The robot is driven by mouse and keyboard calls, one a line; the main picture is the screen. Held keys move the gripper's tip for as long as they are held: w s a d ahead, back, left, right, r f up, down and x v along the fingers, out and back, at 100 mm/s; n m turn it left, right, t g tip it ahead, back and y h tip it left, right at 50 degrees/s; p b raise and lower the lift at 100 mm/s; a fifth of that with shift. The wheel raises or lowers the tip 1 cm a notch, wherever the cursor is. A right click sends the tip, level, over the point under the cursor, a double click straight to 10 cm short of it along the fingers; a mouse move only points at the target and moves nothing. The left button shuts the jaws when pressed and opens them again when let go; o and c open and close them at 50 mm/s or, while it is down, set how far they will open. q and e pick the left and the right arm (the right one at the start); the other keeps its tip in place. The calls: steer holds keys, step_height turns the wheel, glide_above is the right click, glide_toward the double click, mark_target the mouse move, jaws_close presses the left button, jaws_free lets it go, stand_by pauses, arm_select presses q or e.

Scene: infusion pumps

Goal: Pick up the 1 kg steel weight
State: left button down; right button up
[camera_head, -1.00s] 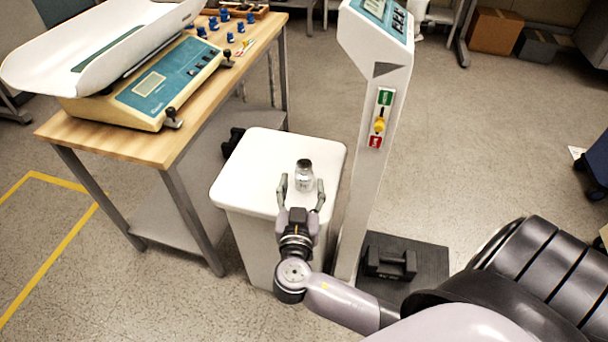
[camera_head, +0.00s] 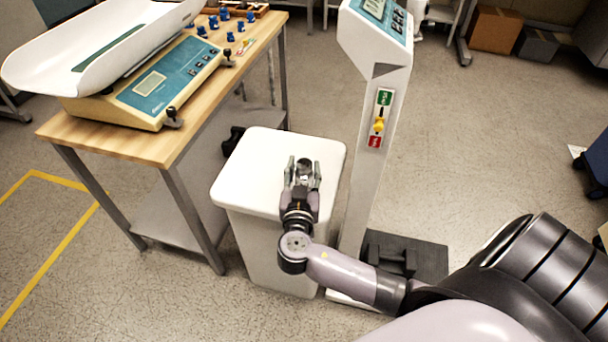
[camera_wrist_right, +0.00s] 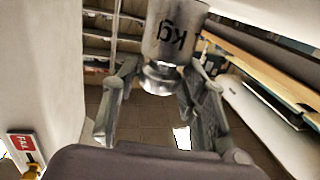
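My right gripper (camera_head: 303,174) reaches over the lid with one finger on each side of the weight. Its fingertips (camera_wrist_right: 160,68) are close beside the weight near its neck; whether both touch it is unclear. The weight's base is hidden by the gripper. My left gripper is in neither view.
The white stand (camera_head: 250,160) has a clear lid around the weight. A tall column scale (camera_head: 372,170) stands close on the right, with black weights (camera_head: 396,260) on its base. A wooden table (camera_head: 120,140) with a baby scale (camera_head: 165,85) is at the left.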

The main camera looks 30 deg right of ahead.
jaws_close()
stand_by(0.5)
steer(key=shift+r, duration=0.15)
